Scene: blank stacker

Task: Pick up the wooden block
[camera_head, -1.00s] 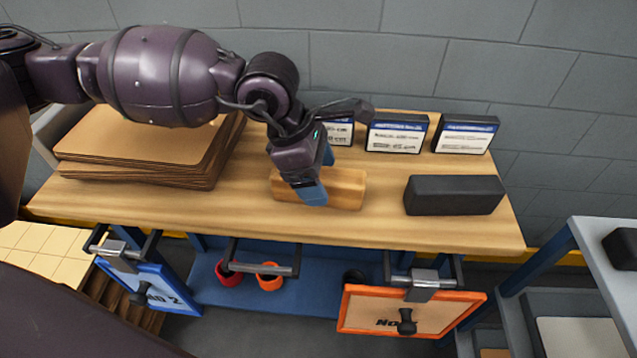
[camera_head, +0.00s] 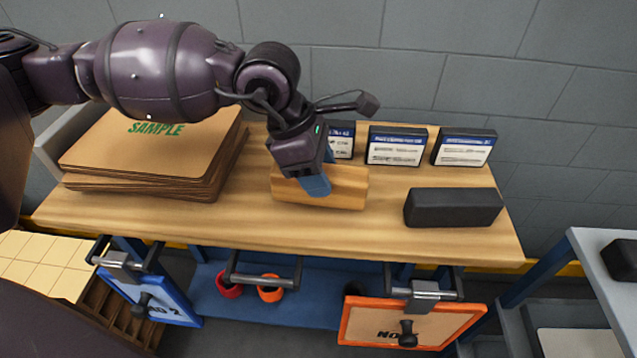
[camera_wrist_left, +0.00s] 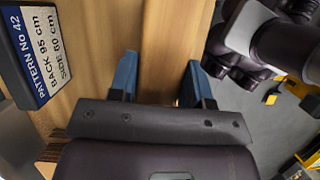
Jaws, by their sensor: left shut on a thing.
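The wooden block (camera_head: 347,189) is a light brown bar near the middle of the workbench in the head view. My left gripper (camera_head: 317,186) comes down over it from above, with a blue finger across its near face. The gripper is shut on the block and seems to hold it slightly above the bench top. In the left wrist view, the block (camera_wrist_left: 168,38) lies between the two blue fingers of the left gripper (camera_wrist_left: 160,80). My arm hides part of the block's left top. My right gripper is not in view.
A black block (camera_head: 453,208) lies to the right on the wooden workbench (camera_head: 200,225). A stack of brown boards (camera_head: 125,155) is at the left. Several label cards (camera_head: 395,147) stand along the back. An orange-framed panel (camera_head: 410,322) hangs below the front edge.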

